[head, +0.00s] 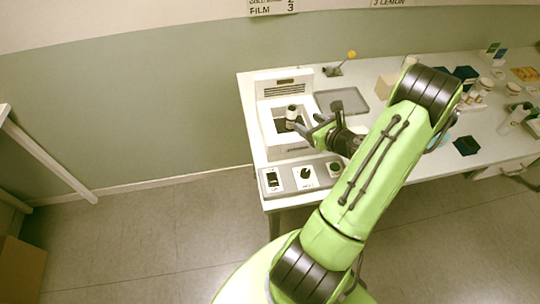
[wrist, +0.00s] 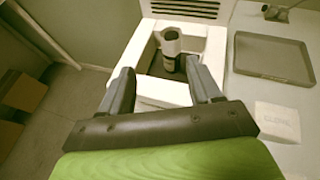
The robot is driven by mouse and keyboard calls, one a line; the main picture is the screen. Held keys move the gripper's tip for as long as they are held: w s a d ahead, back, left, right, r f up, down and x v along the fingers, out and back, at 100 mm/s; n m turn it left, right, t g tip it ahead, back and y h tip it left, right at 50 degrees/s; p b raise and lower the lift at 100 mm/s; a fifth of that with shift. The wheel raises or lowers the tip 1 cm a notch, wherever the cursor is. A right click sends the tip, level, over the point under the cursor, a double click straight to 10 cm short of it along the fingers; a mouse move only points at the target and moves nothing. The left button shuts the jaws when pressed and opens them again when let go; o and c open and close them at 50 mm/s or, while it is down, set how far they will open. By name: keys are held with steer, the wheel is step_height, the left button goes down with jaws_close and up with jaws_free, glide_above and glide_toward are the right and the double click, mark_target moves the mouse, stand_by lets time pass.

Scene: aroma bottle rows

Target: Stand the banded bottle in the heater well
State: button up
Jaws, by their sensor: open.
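The bottle (head: 292,114), dark with a pale upper part, stands about upright inside the square opening of the white heater (head: 285,87). In the wrist view the bottle (wrist: 171,46) shows within the heater's white rim (wrist: 160,91), beyond my fingertips. Its foot sits low in the opening, and I cannot tell how it meets the floor there. My gripper (head: 309,125) is open and empty at the heater's right front side. In the wrist view my gripper (wrist: 160,76) has its two fingers spread wide, short of the bottle and apart from it.
A control panel (head: 303,176) with a dial and switches lies in front of the heater. A grey tray (head: 341,101) lies to its right, empty. A small white labelled block (wrist: 279,121) is near my right finger. Several jars and boxes crowd the table's right part.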

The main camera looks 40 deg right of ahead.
steer(key=w+a+r+n+g+y, duration=0.2)
steer(key=a+r+n+g+y, duration=0.15)
steer(key=a+n, duration=0.7)
steer(key=w+a+r+n+g+y, duration=0.2)
steer(key=a+r+n, duration=0.3)
steer(key=a+n, duration=0.55)
steer(key=s+a+r+n+g+h, duration=0.1)
steer(key=s+a+r+n, duration=0.3)
steer(key=s+n, duration=0.4)
steer(key=s+a+r+n+g+h, duration=0.1)
steer(key=s+a+r+n+h, duration=0.1)
steer(key=s+a+r+n, duration=0.2)
steer(key=s+a+n, duration=0.2)
steer(key=s+n, duration=0.2)
steer(key=shift+r, duration=0.35)
steer(key=shift+s, duration=0.15)
